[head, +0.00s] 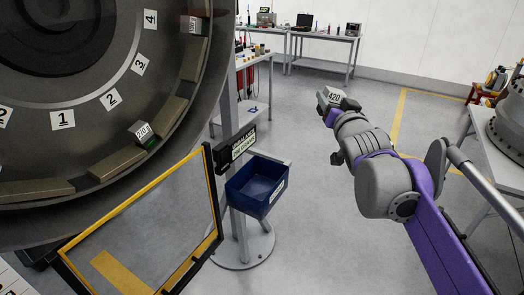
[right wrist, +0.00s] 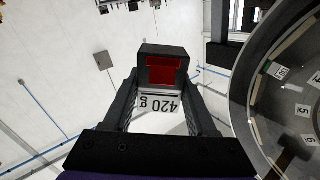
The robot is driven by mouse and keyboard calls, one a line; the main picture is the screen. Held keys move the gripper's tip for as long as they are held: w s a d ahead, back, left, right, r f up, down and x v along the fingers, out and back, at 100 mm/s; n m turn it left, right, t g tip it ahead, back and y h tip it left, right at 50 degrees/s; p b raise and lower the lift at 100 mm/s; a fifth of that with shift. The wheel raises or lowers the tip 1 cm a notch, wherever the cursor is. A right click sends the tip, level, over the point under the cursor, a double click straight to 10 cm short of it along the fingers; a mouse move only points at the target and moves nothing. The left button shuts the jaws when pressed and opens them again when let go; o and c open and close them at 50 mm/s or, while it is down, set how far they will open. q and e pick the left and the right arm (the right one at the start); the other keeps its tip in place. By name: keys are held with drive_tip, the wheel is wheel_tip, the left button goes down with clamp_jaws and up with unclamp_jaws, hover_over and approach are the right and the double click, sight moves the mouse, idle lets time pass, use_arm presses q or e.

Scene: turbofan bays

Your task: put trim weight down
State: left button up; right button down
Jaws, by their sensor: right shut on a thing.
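The trim weight (head: 329,97), labelled 420, is held up in the air by my right gripper (head: 340,104), out over the floor to the right of the blue bin. In the right wrist view the weight (right wrist: 160,102) shows a dark block with a red face and an upside-down "420 g" label. The right gripper's two fingers (right wrist: 160,100) are shut on its sides. The open blue bin (head: 246,197) is mounted on a grey stand and looks empty. My left gripper is not in view.
The big round fan casing (head: 95,180) fills the left, with numbered marks, a 270 g weight (head: 143,131) and another weight (head: 191,24) on its rim. A yellow-edged clear panel (head: 150,225) stands before it. A small display (head: 243,145) sits above the bin. Benches stand behind.

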drive_tip(key=w+f, duration=0.3)
drive_tip(key=f, duration=0.6)
drive_tip(key=w+f, duration=0.2)
drive_tip(key=f, duration=0.7)
drive_tip(key=s+f, duration=0.4)
drive_tip(key=f, duration=1.2)
drive_tip(key=shift+d+h, duration=0.3)
drive_tip(key=shift+d, duration=0.1)
